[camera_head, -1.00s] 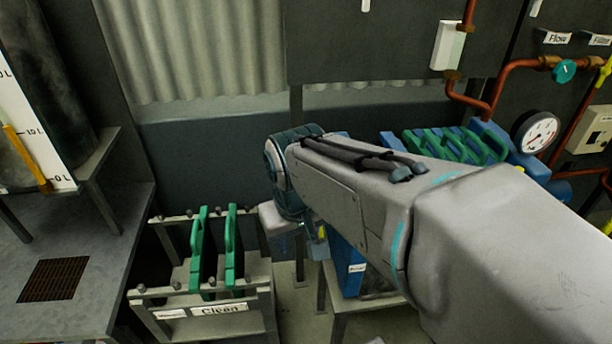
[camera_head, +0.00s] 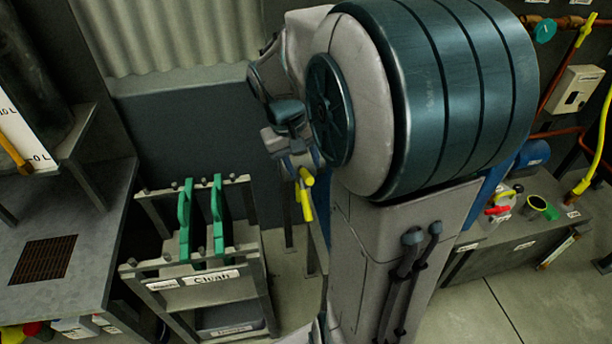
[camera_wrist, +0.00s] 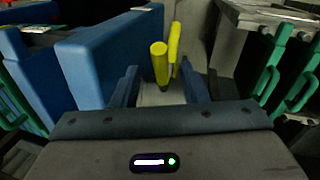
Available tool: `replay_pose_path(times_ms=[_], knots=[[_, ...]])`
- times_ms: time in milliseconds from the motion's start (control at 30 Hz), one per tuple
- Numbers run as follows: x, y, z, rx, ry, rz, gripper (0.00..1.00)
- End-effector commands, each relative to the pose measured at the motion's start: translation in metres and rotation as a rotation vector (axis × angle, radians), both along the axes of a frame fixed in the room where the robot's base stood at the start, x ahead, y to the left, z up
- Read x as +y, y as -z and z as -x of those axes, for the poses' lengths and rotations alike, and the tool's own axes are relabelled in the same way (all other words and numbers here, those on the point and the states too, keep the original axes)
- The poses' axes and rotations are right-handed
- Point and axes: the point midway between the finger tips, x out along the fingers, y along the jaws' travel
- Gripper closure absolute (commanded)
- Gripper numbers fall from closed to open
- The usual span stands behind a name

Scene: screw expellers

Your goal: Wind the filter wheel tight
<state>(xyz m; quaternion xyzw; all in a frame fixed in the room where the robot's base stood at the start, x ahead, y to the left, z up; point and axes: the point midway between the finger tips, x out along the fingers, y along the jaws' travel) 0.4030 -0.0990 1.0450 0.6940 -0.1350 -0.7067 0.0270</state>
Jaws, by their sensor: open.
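Two yellow bars (camera_wrist: 160,62), apparently handles of the filter wheel, show in the wrist view beyond my fingers. A yellow bar also shows in the head view (camera_head: 306,198), just below my gripper. The rest of the wheel is hidden or cannot be made out. My gripper (camera_wrist: 159,80) is open, with its two blue-grey fingers on either side of the nearer bar in the picture. I cannot tell whether the bar is between the fingers or beyond them. A large blue block (camera_wrist: 108,55), apparently part of the press, stands left of the bars.
A rack labelled "Clean" (camera_head: 213,278) with green-handled plates stands left of my arm in the head view. A grey bench (camera_head: 95,225) is at the far left. Valves and pipes (camera_head: 590,150) are at the right. My arm hides most of the press.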

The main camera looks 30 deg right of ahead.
Motion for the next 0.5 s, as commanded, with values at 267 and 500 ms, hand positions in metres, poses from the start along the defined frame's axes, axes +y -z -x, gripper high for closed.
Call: replay_pose_path(times_ms=[267,500], knots=[[-0.01,0.045,0.002,0.003,0.0,0.0,0.6],[-0.013,0.056,0.002,0.0,-0.001,0.0,0.6]])
